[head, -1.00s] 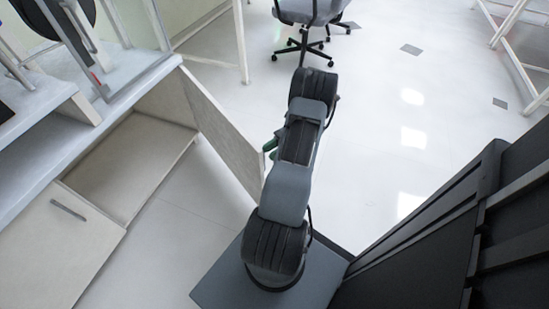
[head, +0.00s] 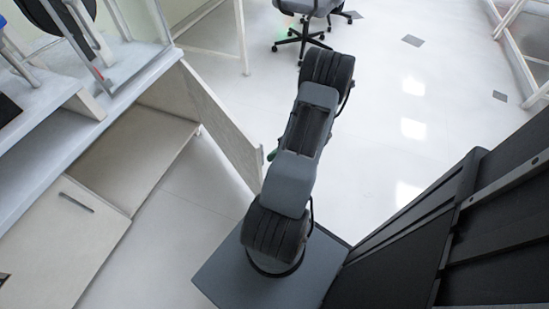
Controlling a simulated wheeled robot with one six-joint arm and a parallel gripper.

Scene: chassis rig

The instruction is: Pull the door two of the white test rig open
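The white test rig (head: 140,90) stands at the left of the head view. One of its doors (head: 218,125) stands swung wide open, showing an empty cabinet space (head: 130,150) behind it. Another door (head: 55,240) with a grey bar handle (head: 76,203) is shut, at the lower left. I cannot tell from any label which one is door two. My arm reaches up the middle of the view, to the right of the open door. My gripper is hidden behind my arm; only a small green bit shows by the door's outer edge.
Rig equipment stands on the worktop at the upper left. An office chair (head: 305,25) stands at the top middle. A white frame (head: 525,50) is at the upper right. The pale floor (head: 410,150) right of my arm is clear.

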